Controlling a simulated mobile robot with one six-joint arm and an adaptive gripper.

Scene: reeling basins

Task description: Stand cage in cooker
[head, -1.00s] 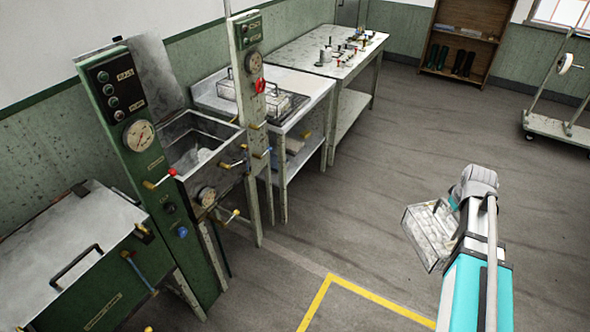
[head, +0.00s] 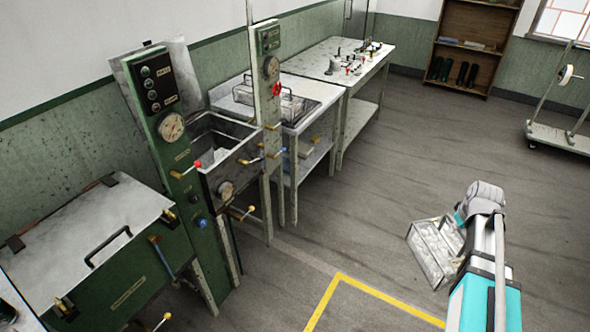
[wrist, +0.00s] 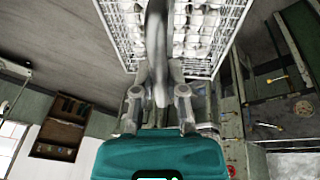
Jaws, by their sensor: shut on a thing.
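My gripper (wrist: 160,85) is shut on the cage (wrist: 205,40), a wire-mesh basket packed with white, rounded pieces. In the head view the cage (head: 430,255) hangs tilted beside the end of my arm at the lower right, above open floor. The cooker appears to be the open-topped metal tank (head: 246,153) between two upright control panels at centre left. Its lid is raised behind it. The cage is well to the right of this tank and apart from it. The tank's inside is partly hidden by the left panel.
A green tank with a closed grey lid (head: 80,230) stands at the left. A white bench (head: 310,90) with another wire cage (head: 285,100) stands behind the open tank. Levers and valve handles jut from the panels. A yellow line (head: 330,300) marks clear floor.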

